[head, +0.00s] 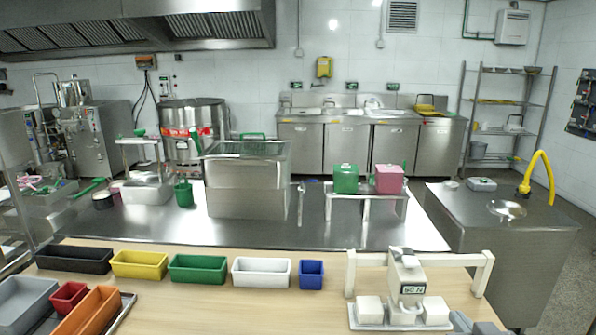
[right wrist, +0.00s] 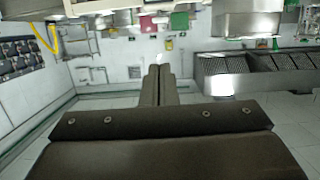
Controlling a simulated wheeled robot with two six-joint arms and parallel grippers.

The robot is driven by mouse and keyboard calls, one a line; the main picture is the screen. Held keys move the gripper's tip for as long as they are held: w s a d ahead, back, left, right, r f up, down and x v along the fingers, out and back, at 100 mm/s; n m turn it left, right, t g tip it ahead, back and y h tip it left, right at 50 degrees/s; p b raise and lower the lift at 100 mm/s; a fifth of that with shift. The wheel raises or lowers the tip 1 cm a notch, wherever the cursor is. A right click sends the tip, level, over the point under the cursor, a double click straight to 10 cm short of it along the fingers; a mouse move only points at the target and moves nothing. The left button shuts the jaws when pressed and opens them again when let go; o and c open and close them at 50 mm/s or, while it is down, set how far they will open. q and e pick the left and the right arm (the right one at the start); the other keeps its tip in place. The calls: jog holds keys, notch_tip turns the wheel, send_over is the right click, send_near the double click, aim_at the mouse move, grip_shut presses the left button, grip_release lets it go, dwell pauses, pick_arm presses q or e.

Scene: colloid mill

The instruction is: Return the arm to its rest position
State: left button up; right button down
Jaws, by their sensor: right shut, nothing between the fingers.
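My right gripper (right wrist: 158,72) shows in the right wrist view, with its dark fingers side by side in the middle of the picture. It is shut, with nothing between the fingers. That view is upside down, and the fingers point toward the far wall, clear of any object. In the head view I cannot clearly make out either gripper. My left gripper is not seen in any frame.
The wooden table (head: 230,310) carries a row of bins, with a green bin (head: 198,268) among them. A white frame (head: 352,272) and a device marked "60 N" (head: 408,275) stand at right. Beyond is a steel bench (head: 260,232) with a steel tank (head: 247,185).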

jog(key=s+d+f+g+h, duration=0.15)
jog(key=s+f+g, duration=1.05)
jog(key=s+f, duration=1.3)
notch_tip(320, 180, down, 22)
jog(key=s+d, duration=0.2)
jog(key=s+a+f+g+y, duration=0.1)
jog(key=s+f+g, duration=0.1)
jog(key=s+f, duration=1.3)
jog(key=shift+a+f, duration=0.35)
jog(key=shift+f, duration=0.45)
